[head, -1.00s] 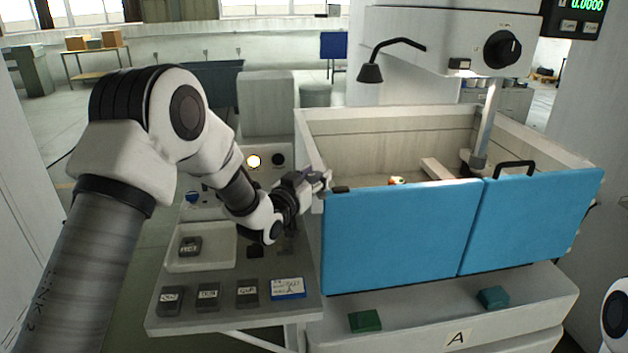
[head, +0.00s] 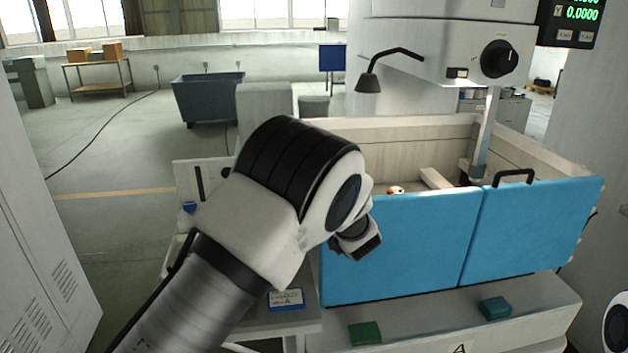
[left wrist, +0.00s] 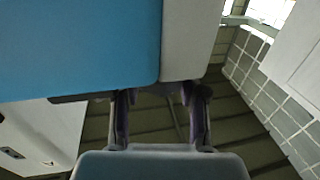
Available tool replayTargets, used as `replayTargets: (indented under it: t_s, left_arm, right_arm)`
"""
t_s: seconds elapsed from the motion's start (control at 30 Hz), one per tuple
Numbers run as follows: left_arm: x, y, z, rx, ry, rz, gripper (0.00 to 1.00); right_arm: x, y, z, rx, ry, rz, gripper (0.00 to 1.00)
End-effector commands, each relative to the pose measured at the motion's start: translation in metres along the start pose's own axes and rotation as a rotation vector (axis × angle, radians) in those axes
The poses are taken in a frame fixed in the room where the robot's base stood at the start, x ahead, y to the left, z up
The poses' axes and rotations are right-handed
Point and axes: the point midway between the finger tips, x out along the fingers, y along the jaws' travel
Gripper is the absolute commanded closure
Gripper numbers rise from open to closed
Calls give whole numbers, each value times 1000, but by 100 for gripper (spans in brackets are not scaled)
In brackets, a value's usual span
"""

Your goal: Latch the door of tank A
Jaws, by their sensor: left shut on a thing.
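Tank A (head: 420,140) has a blue front door in two panels, a left panel (head: 420,250) and a right panel (head: 530,230) with a black handle (head: 513,172). Both panels stand upright, nearly in line along the tank's front. In the left wrist view my left gripper (left wrist: 156,98) is at an edge of the blue door (left wrist: 75,45), beside the grey tank wall (left wrist: 187,42). It is shut on a dark part, apparently the latch bar (left wrist: 75,98); the held part is mostly hidden. In the head view my own arm hides that gripper and the latch.
A side table with a blue-edged card (head: 287,299) stands left of the tank, largely behind my arm. A green block (head: 365,333) and a teal block (head: 495,308) sit on the ledge below the door. A lamp (head: 370,80) hangs over the tank.

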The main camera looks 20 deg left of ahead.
Motion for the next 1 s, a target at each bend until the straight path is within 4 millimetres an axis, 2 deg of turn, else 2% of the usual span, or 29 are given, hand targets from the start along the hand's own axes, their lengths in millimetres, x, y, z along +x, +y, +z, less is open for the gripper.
replayTargets:
  t_s: [0.1, 0.4, 0.93, 0.97, 1.0]
  left_arm:
    - [0, 1, -2, -3, -1, -78, 93]
    - [1, 0, 0, -2, -1, -206, 93]
    - [1, -1, 0, -2, -1, -234, 93]
    - [1, -1, 0, -2, -1, -234, 51]
    - [1, -1, 1, -2, -1, -234, 37]
  right_arm:
    - [-8, 0, 0, 0, 0, 0, 60]
    - [-15, 0, 0, 0, 0, 0, 60]
    - [-16, 0, 0, 0, 0, 0, 60]
    - [-16, 0, 0, 0, 0, 0, 60]
    - [-16, 0, 0, 0, 0, 0, 60]
